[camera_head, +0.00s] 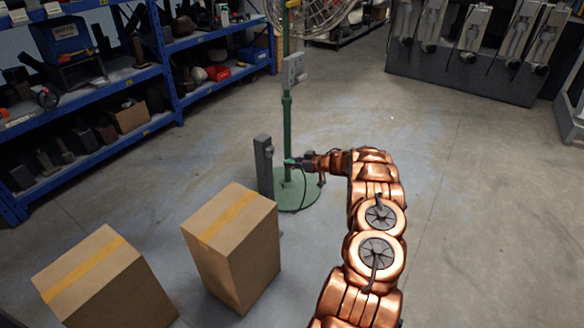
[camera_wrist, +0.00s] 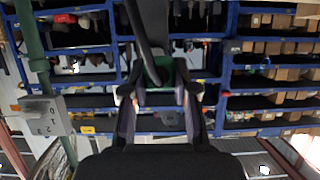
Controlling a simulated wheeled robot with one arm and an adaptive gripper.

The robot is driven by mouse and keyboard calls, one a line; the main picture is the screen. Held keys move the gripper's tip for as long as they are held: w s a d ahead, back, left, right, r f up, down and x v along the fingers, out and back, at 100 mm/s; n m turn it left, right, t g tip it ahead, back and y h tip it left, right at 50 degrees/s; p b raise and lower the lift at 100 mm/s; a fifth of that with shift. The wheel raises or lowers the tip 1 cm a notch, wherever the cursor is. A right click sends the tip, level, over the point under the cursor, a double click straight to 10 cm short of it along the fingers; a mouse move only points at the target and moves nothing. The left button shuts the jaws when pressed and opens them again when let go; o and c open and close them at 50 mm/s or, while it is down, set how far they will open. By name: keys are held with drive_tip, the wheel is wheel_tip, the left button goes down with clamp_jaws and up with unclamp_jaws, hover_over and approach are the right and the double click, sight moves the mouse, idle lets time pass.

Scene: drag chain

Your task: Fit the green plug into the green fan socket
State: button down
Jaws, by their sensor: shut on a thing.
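My gripper (camera_head: 296,162) reaches left in the head view, in front of the green fan stand's pole (camera_head: 287,125). In the wrist view my gripper's two fingers (camera_wrist: 160,100) are closed around the green plug (camera_wrist: 158,72), with a dark cable running up from it. In the head view the plug (camera_head: 289,161) is a tiny green spot at the fingertips. A grey post (camera_head: 264,168) stands just left of it, with a small fitting on its side. I cannot make out the green socket or whether the plug touches the post.
The fan's round green base (camera_head: 298,190) lies under my gripper. A grey switch box (camera_head: 293,72) is on the pole; it also shows in the wrist view (camera_wrist: 42,115). Two cardboard boxes (camera_head: 232,245) (camera_head: 105,285) stand front left. Blue shelves (camera_head: 165,60) are behind; floor to the right is clear.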

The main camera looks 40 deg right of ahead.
drive_tip(key=shift+w+d+r, duration=0.15)
drive_tip(key=shift+w+d, duration=0.4)
drive_tip(key=shift+d, duration=0.1)
drive_tip(key=shift+w+a, duration=0.25)
drive_tip(key=shift+w, duration=0.9)
drive_tip(key=shift+w+a, duration=0.25)
drive_tip(key=shift+w, duration=0.85)
drive_tip(key=shift+w+a, duration=0.2)
drive_tip(key=shift+w, duration=0.55)
drive_tip(key=shift+w+a, duration=0.15)
drive_tip(key=shift+w, duration=0.55)
idle(1.0)
drive_tip(key=c, duration=0.8)
unclamp_jaws()
drive_tip(key=shift+v, duration=5.95)
